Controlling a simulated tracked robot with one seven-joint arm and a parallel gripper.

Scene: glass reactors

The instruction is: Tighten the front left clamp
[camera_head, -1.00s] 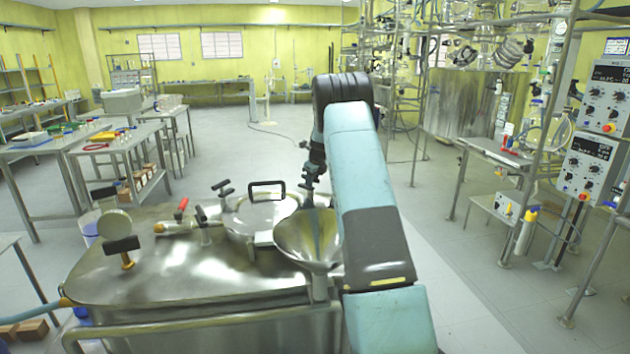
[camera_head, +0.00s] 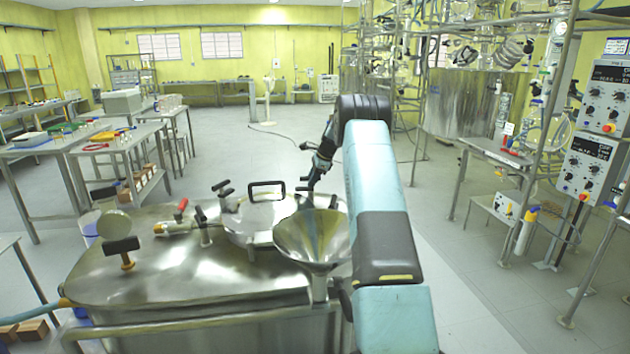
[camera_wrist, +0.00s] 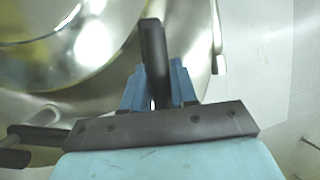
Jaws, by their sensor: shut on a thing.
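The steel vessel's round lid (camera_head: 262,212) carries a dark rectangular grip and has black-handled clamps around its rim. One clamp (camera_head: 204,216) stands at the lid's front left and another (camera_head: 222,188) at the back left, both clear of my gripper. My gripper (camera_head: 310,184) is at the lid's right side, behind the funnel, tilted down to the left. In the wrist view its blue fingers (camera_wrist: 156,88) are shut on the black handle (camera_wrist: 153,45) of a clamp. The lower part of that clamp is hidden by my gripper and the funnel.
The steel funnel (camera_head: 312,240) stands close in front of my gripper. A red-handled valve (camera_head: 181,206) and a black-handled fitting (camera_head: 122,246) are on the vessel top to the left. Open floor lies behind the vessel.

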